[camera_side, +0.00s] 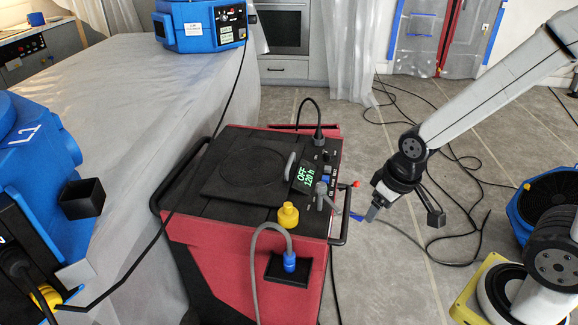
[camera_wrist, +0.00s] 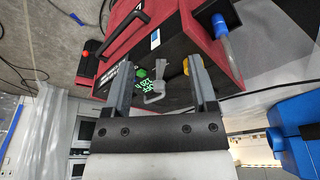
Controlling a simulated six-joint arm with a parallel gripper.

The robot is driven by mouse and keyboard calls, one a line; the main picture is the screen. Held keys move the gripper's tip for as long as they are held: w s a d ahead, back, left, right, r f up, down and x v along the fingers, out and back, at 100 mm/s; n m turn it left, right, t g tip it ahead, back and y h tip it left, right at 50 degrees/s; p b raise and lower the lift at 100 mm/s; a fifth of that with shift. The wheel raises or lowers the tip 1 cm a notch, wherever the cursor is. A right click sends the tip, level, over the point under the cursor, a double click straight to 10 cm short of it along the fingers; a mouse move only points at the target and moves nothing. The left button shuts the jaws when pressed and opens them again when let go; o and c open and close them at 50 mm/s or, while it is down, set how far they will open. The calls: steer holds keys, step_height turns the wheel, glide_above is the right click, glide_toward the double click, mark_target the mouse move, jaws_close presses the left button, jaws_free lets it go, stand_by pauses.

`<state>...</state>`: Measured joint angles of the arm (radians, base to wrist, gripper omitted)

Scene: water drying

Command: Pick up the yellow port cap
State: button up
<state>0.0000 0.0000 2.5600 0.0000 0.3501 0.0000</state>
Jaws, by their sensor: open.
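The yellow port cap (camera_side: 288,215) stands upright on the front part of the black top of the red machine (camera_side: 215,230). In the wrist view only a small yellow part of the cap (camera_wrist: 186,66) shows, partly hidden by the right finger. My gripper (camera_side: 403,216) is to the right of the machine in the side view, apart from the cap, with its fingers spread and empty. In the wrist view my gripper (camera_wrist: 158,62) frames the machine's panel between its fingers.
A hose with a blue fitting (camera_side: 289,262) rises in front of the cap. Cables cross the floor. A sheet-covered counter (camera_side: 130,100) is at left.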

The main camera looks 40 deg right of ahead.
steer(key=shift+r, duration=0.1)
step_height(320, 180, up, 4)
steer(key=n+t+h, duration=0.5)
steer(key=n+t, duration=0.5)
steer(key=n, duration=2.2)
glide_above(289, 208)
steer(key=s+a, duration=0.3)
steer(key=s, duration=0.2)
step_height(289, 208, down, 12)
steer(key=shift+s+d+f+x, duration=0.1)
steer(key=shift+d+x, duration=0.05)
steer(key=shift+x, duration=1.15)
steer(key=shift+s+d+f+x, duration=0.1)
steer(key=shift+d+x, duration=0.05)
steer(key=shift+x, duration=1.15)
steer(key=shift+s+d+f+x, duration=0.1)
steer(key=shift+d+x, duration=0.05)
steer(key=shift+x, duration=1.15)
steer(key=shift+m, duration=0.3)
